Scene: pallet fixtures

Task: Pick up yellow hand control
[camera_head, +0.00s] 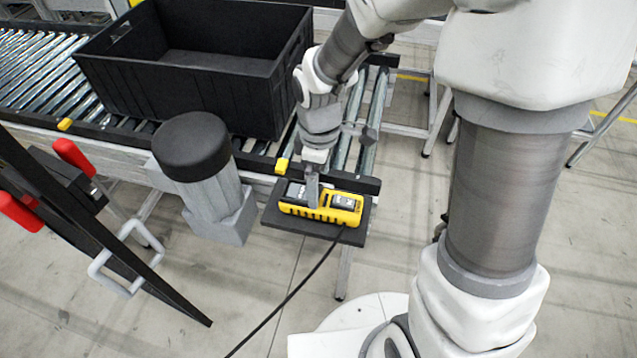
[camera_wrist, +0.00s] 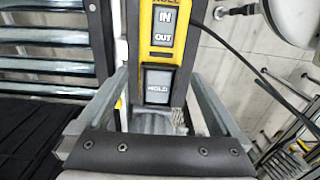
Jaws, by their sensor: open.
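The yellow hand control (camera_head: 345,205) with grey and black buttons lies on a small dark shelf (camera_head: 352,236) at the front edge of the conveyor. A black cable runs from it toward the lower left in the head view. In the wrist view the hand control (camera_wrist: 178,60) shows buttons marked IN, OUT and HOLD. My gripper (camera_head: 314,190) is right over the hand control, pointing down. In the wrist view my gripper (camera_wrist: 158,88) is open, with one finger on each side of the control. Whether the fingers touch it cannot be told.
A large black crate (camera_head: 170,92) stands on the roller conveyor (camera_head: 40,65) behind. A grey motor with a black cap (camera_head: 192,148) is left of the shelf. A black frame with red handles (camera_head: 73,157) is at the far left.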

